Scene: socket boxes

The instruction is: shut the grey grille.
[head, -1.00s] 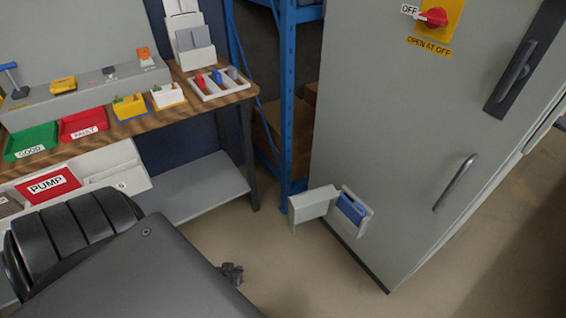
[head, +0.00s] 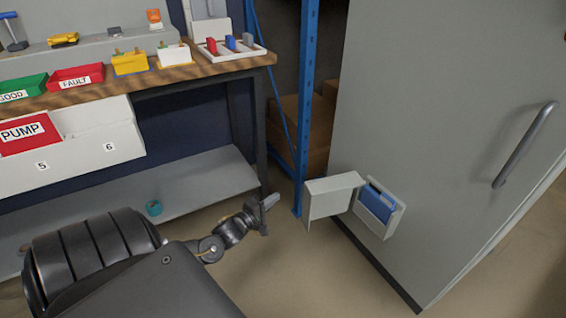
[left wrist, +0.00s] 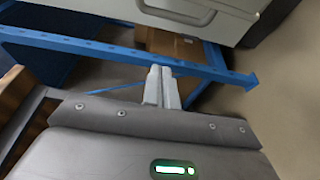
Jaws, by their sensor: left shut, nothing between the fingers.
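The grey grille (head: 333,195) is a small flap standing open on its hinge at the lower left of the grey cabinet's front. It swings out to the left of a square opening (head: 394,222) that holds a blue block (head: 376,204). My left gripper (head: 268,204) is left of the grille, apart from it, with nothing in it. In the left wrist view its two fingers (left wrist: 161,80) lie together. A grey panel lies ahead of them at the top; I cannot tell whether it is the grille. My right gripper is not in view.
The tall grey cabinet (head: 440,120) has a bar handle (head: 524,146). A blue rack post (head: 306,100) stands behind the grille. The workbench (head: 190,76) with trays is at the left, above a grey shelf (head: 200,185) with a teal roll (head: 154,207). Floor before the cabinet is clear.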

